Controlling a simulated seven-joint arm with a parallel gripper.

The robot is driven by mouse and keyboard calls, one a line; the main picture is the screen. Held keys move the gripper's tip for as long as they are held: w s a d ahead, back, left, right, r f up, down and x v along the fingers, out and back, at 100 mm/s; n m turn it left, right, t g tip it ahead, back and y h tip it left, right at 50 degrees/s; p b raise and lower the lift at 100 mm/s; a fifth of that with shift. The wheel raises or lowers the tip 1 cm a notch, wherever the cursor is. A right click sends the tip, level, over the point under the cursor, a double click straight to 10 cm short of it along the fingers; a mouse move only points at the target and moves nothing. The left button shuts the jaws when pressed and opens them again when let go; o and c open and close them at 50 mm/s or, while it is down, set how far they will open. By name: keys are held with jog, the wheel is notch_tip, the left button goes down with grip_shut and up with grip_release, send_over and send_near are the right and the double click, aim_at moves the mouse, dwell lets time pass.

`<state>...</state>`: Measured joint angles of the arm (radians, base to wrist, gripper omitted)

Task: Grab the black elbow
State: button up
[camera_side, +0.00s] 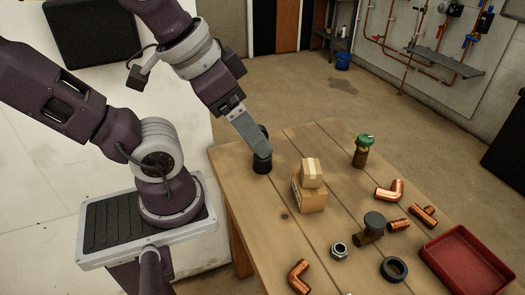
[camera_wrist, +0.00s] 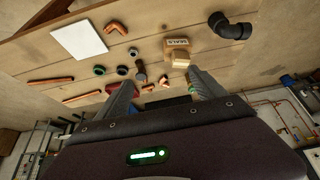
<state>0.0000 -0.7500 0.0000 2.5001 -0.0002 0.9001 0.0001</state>
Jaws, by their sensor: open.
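The black elbow (camera_wrist: 230,27) lies on the wooden table at the upper right of the wrist view, outside the space between my fingers and beyond the right one. In the side view the black elbow (camera_side: 262,165) is at the table's far left corner, partly hidden behind my finger. My gripper (camera_wrist: 163,80) is open and empty, its two fingers apart. In the side view my gripper (camera_side: 260,148) overlaps the elbow's upper part; I cannot tell the gap between them, and only one finger shows clearly.
Two stacked cardboard boxes (camera_side: 311,188) stand right of the elbow. A green-topped brass valve (camera_side: 363,150), copper fittings (camera_side: 390,191), a dark-capped brass piece (camera_side: 371,228), a black ring (camera_side: 394,269) and a red tray (camera_side: 466,262) lie farther right. A white square (camera_wrist: 78,40) shows in the wrist view.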

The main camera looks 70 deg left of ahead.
jog(key=m+g+y, duration=0.3)
jog(key=m+y, duration=1)
jog(key=m, duration=0.7)
send_over(262, 161)
jog(key=d, duration=0.4)
notch_tip(262, 161, down, 20)
notch_tip(262, 161, down, 8)
jog(key=shift+r, duration=0.15)
jog(key=x, duration=0.7)
jog(key=shift+a, duration=0.25)
jog(key=shift+r, duration=0.1)
jog(key=c, duration=1.5)
